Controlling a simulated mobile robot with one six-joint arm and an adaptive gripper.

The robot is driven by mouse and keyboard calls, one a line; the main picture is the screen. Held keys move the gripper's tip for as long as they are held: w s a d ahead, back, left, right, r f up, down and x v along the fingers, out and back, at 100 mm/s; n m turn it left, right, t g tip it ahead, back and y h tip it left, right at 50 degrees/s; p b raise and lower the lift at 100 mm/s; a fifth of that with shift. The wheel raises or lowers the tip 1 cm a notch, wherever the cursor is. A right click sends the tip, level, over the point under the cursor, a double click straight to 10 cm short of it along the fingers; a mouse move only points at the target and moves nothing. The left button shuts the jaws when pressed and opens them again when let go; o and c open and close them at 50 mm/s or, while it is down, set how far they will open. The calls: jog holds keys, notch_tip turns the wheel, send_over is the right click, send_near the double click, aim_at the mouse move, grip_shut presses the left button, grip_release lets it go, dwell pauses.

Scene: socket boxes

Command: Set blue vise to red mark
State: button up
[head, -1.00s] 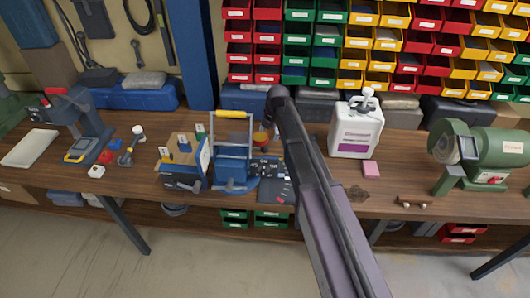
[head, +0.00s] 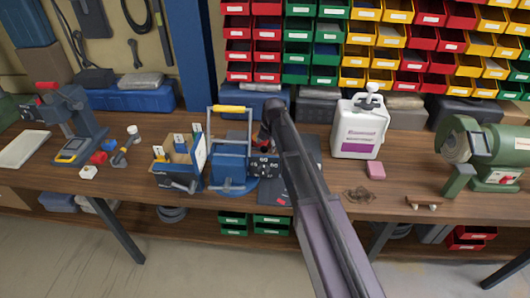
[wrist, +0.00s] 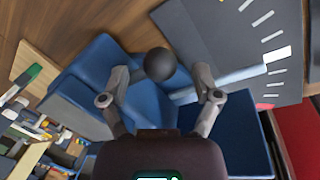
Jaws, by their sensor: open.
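The blue vise (head: 231,168) stands on the wooden bench, left of my arm in the head view. In the wrist view its blue body (wrist: 100,62) lies under my gripper (wrist: 160,82). A dark round knob (wrist: 160,64) shows between the two spread fingers, with no clear contact. A pale bar (wrist: 240,78) runs from near the right finger toward a dark scale plate (wrist: 215,28) with white ticks. A white mark (wrist: 277,54) and a small red mark (wrist: 265,106) are on that plate. My gripper is open; the arm hides it in the head view.
A wooden box (head: 178,172) stands close left of the vise, and a yellow handle (head: 229,108) rises above it. A white jug (head: 358,128), a pink block (head: 376,170) and a green grinder (head: 485,150) stand to the right. Coloured bins line the back wall.

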jog(key=shift+w+a+f+b, duration=0.15)
jog(key=shift+f+b, duration=0.35)
jog(key=shift+f, duration=0.25)
grip_shut()
